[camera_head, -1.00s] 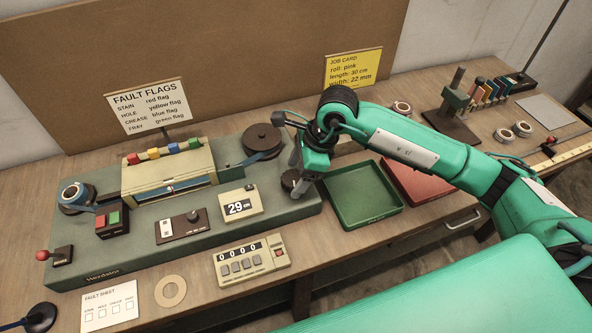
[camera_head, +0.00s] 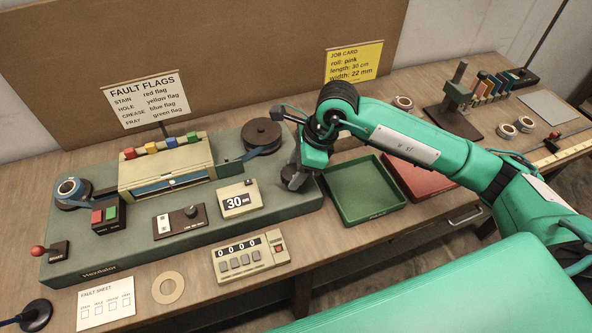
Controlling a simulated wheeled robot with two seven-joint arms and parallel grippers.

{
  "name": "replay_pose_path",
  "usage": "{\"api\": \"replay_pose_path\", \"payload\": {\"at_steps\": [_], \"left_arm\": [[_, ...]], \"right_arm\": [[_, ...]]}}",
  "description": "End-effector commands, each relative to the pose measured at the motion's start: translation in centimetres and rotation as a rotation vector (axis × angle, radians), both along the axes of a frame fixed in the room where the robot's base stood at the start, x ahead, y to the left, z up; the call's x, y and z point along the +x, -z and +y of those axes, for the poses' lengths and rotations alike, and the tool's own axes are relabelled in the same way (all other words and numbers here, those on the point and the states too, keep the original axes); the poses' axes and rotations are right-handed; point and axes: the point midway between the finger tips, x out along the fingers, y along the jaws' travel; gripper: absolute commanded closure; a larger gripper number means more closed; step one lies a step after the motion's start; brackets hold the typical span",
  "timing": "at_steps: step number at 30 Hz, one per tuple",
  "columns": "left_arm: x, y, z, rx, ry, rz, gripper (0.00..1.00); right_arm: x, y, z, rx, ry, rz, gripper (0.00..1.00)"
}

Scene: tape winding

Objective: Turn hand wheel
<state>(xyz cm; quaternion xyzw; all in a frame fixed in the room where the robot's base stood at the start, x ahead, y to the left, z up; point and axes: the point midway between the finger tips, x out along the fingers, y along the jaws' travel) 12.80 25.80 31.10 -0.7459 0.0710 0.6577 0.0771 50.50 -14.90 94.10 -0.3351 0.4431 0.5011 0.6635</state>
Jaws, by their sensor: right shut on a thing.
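The winding machine is a grey-green base (camera_head: 120,245) on the wooden bench. Its small dark hand wheel (camera_head: 294,183) is at the right end of the base, mostly hidden by my right gripper (camera_head: 297,170). My right gripper reaches down from above and is shut on the hand wheel. Behind it is a dark take-up reel (camera_head: 262,135), with a teal tape running from the beige housing (camera_head: 160,170). A teal roll (camera_head: 70,190) sits at the left end. The length display (camera_head: 238,200) reads 30. My left gripper is not in view.
A green tray (camera_head: 365,190) and a red tray (camera_head: 420,180) lie right of the machine, below my right arm. A counter (camera_head: 250,257) reading 0000 is at the front. A yellow job card (camera_head: 354,63) says pink roll, 30 cm, 22 mm.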

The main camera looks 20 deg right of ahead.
Motion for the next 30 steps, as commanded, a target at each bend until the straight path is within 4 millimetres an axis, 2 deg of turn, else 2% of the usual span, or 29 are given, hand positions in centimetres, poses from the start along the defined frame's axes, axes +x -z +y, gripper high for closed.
{"api": "replay_pose_path", "payload": {"at_steps": [7,8,11,22,26,30], "left_arm": [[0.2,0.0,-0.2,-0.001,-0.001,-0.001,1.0],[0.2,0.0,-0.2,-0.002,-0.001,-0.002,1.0],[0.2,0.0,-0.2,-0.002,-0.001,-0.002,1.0],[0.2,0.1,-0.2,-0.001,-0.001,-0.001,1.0],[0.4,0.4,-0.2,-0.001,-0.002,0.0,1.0],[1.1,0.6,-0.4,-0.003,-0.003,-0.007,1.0]], "right_arm": [[0.0,0.0,0.0,0.0,0.002,0.0,0.71],[0.0,0.0,0.0,0.0,0.003,0.0,0.44],[0.0,0.0,0.0,0.0,0.002,0.0,0.26],[0.0,-0.5,-0.2,0.0,0.003,-0.001,0.26],[-0.2,-2.2,-0.9,0.0,0.002,-0.003,0.26],[-0.5,-5.1,-2.1,-0.002,0.002,-0.005,0.26]]}}
